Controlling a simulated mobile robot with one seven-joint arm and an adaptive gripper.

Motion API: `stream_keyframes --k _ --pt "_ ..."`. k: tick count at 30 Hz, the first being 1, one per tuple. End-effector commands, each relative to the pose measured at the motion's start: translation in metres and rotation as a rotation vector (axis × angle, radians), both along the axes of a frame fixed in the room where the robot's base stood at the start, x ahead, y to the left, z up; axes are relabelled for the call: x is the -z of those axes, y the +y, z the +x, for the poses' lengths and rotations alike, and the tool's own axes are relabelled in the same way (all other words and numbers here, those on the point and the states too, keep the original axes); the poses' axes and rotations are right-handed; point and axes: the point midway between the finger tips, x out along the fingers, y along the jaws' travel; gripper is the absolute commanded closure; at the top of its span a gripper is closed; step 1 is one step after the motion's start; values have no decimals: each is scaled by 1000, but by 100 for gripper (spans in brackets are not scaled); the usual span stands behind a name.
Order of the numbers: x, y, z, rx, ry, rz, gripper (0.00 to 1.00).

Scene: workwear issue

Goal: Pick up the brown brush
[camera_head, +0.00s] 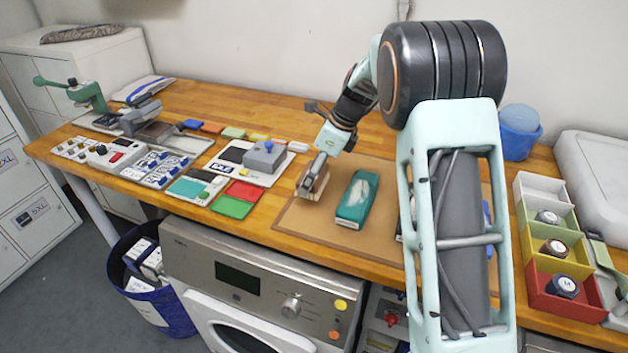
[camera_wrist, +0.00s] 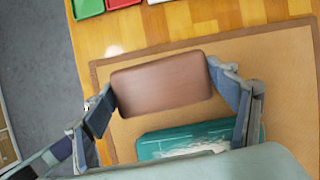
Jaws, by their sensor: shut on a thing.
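The brown brush (camera_head: 315,184) has a brown back and pale bristles below. It is at the left part of the tan mat (camera_head: 300,225) on the wooden table. In the wrist view its brown back (camera_wrist: 161,84) lies between the two fingers. My gripper (camera_head: 313,172) is shut on the brush, with a finger at each short end; the fingers also show in the wrist view (camera_wrist: 163,100). Whether the brush touches the mat or is slightly above it, I cannot tell.
A teal tissue pack (camera_head: 357,196) lies just right of the brush. Red (camera_head: 245,191) and green (camera_head: 232,207) trays lie to the left. Coloured bins (camera_head: 566,290) stand at the right. My arm hides part of the mat. The table's front edge is close.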

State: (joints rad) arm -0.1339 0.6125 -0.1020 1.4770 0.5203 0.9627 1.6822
Motion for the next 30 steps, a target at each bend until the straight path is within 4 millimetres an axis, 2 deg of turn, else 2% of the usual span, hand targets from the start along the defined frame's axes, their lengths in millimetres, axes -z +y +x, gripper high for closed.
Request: stream_keyframes --k 7,18,24,30 --pt "-41 5 -33 -1 -4 0 46" --pt "-64 15 -89 -1 -2 0 46" --pt "-73 18 -109 -1 -1 0 46" --pt "-76 19 -118 0 0 0 46"
